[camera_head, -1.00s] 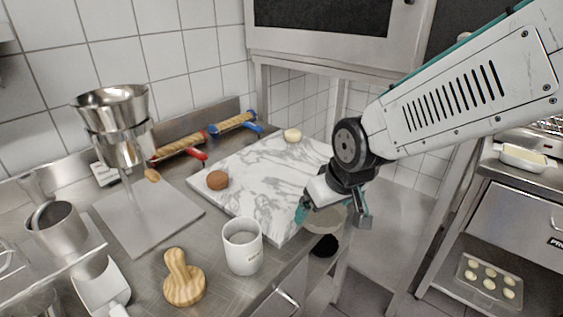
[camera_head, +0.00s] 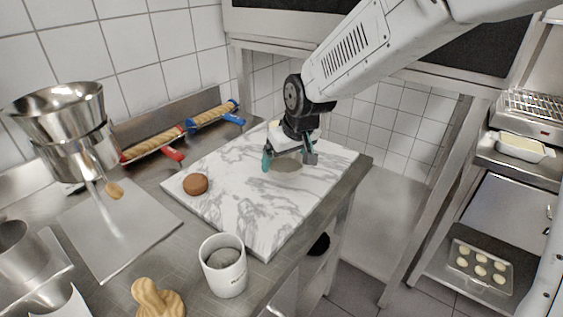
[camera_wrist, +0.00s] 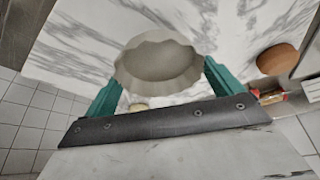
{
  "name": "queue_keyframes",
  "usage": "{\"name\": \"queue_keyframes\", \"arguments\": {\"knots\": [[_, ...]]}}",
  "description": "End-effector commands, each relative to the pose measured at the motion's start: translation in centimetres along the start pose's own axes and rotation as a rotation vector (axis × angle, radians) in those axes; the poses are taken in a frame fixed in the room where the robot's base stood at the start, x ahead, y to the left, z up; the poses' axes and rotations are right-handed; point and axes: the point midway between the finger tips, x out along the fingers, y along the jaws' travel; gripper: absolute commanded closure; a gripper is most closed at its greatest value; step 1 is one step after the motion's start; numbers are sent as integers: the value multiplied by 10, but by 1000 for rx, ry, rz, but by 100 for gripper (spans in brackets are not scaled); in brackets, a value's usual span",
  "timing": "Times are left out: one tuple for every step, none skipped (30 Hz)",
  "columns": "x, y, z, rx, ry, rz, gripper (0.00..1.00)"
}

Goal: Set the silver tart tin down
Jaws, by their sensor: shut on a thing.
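The silver tart tin (camera_wrist: 158,62) is a shallow fluted round cup, seen from above in the wrist view. My gripper (camera_wrist: 160,78) is shut on it, with one teal finger at each side of its rim. In the head view the tin (camera_head: 287,169) shows as a dull grey disc below my gripper (camera_head: 289,161), over the right part of the white marble slab (camera_head: 240,205). I cannot tell whether the tin touches the slab or hangs just above it.
A brown round piece (camera_head: 195,184) lies on the slab's left part. A pale round piece (camera_wrist: 139,107) shows near the gripper in the wrist view. A white mug (camera_head: 224,268) stands by the slab's front edge. The slab's front middle is clear.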

Motion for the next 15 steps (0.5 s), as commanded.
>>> {"name": "queue_keyframes", "arguments": {"knots": [[5, 2, -8, 1, -1, 0, 34], [6, 3, -11, 1, 0, 0, 34], [8, 4, -15, 1, 0, 0, 34], [9, 4, -17, 2, 0, 0, 34], [10, 5, -19, 2, 0, 0, 34], [11, 5, -21, 2, 1, 1, 34], [11, 5, -22, 2, 1, 0, 34], [12, 6, -24, 2, 1, 1, 34], [14, 6, -26, 2, 0, 0, 34], [16, 7, -29, 2, 0, 0, 34], [20, 7, -26, 2, -2, 0, 34], [26, 6, -23, 2, -4, 0, 34], [31, 6, -21, 2, -3, 0, 34], [36, 6, -19, 3, -4, 0, 34], [41, 6, -17, 3, -3, 0, 34]]}}
